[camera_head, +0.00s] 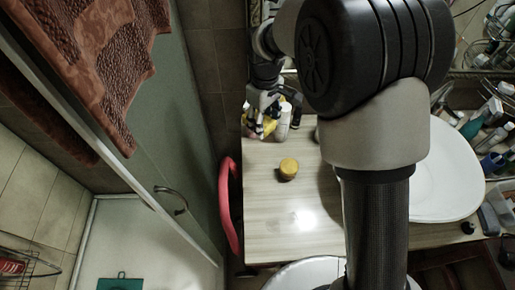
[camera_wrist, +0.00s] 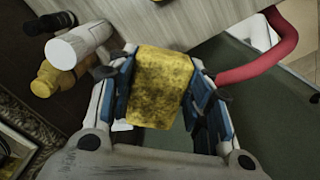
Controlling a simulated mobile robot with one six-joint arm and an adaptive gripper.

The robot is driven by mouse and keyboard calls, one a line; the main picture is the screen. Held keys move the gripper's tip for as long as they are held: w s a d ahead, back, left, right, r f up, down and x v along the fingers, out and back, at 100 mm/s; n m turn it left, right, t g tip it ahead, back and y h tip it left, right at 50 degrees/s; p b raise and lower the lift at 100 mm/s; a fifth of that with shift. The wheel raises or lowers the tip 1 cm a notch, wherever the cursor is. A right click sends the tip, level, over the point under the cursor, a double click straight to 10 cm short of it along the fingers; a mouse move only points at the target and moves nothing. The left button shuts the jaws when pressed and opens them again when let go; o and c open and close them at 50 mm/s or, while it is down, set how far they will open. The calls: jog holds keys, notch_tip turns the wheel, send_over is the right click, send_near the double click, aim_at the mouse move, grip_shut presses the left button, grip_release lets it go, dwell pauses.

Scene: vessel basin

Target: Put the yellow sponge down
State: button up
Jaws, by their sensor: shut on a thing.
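The yellow sponge (camera_wrist: 162,84) is between the two fingers of my gripper (camera_wrist: 160,95) in the wrist view, with a finger against each side. My gripper is shut on it. In the head view my gripper (camera_head: 264,118) is at the back left corner of the wooden counter (camera_head: 300,222), and only a bit of yellow shows among its fingers. From these views I cannot tell whether the sponge touches the counter.
A white bottle (camera_wrist: 80,45) and a yellow-capped bottle (camera_wrist: 55,78) stand close beside my gripper. A round yellow object (camera_head: 288,169) sits mid-counter. A red hoop (camera_head: 229,205) hangs by the left edge. A white basin (camera_head: 445,175) is at right. The counter's front left is clear.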

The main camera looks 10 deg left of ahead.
aim_at(263, 162)
jog(key=shift+w+f, duration=0.15)
jog(key=shift+f, duration=0.05)
notch_tip(263, 162, down, 19)
jog(key=b, duration=0.4)
jog(key=shift+f, duration=0.15)
jog(key=o, duration=0.6)
jog(key=shift+f, duration=0.1)
jog(key=shift+c, duration=0.2)
jog(key=o, duration=0.5)
jog(key=shift+c, duration=0.2)
